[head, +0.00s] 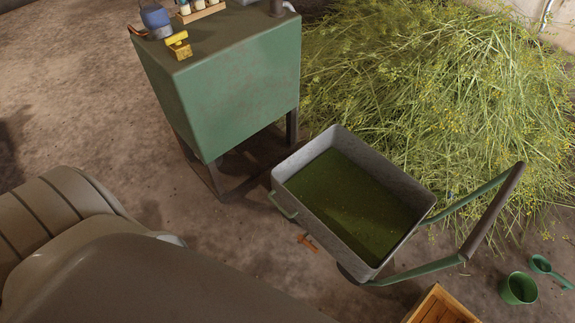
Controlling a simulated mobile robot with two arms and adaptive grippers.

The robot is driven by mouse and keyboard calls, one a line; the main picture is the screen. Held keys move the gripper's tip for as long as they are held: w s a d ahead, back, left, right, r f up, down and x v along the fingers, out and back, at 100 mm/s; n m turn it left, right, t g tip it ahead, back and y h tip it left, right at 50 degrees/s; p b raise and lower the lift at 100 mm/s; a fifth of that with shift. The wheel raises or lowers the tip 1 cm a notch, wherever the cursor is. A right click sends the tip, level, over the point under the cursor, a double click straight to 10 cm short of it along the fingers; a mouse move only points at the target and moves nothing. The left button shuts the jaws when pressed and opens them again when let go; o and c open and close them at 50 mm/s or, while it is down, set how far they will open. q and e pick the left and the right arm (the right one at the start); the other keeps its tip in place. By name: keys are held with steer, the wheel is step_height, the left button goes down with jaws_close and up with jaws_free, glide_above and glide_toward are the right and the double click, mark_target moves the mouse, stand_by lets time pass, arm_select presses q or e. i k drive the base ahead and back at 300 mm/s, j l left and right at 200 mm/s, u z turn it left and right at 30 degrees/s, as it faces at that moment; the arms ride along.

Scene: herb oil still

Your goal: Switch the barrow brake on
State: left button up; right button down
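The barrow (385,170) stands on the floor right of centre. It has a grey metal tray with green contents, and a green frame with a dark push grip (492,212) at the right. A dark wheel shows partly under the near corner. A small orange lever-like piece (308,242) sits low beside the tray's near left side; I cannot tell for sure that it is the brake, nor its setting. Neither of my grippers is in view. Only grey parts of my own body fill the lower left.
A green box-shaped tank (235,100) on dark legs stands behind the barrow, with a yellow item (178,46) and bottles on top. A heap of cut herbs (450,90) fills the back right. A wooden crate (440,306), green bucket (519,288) and scoop (548,268) lie near the handle.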

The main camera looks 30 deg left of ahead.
mark_target(301, 238)
steer(key=i+j, duration=0.1)
steer(key=j, duration=1.45)
steer(key=i, duration=0.05)
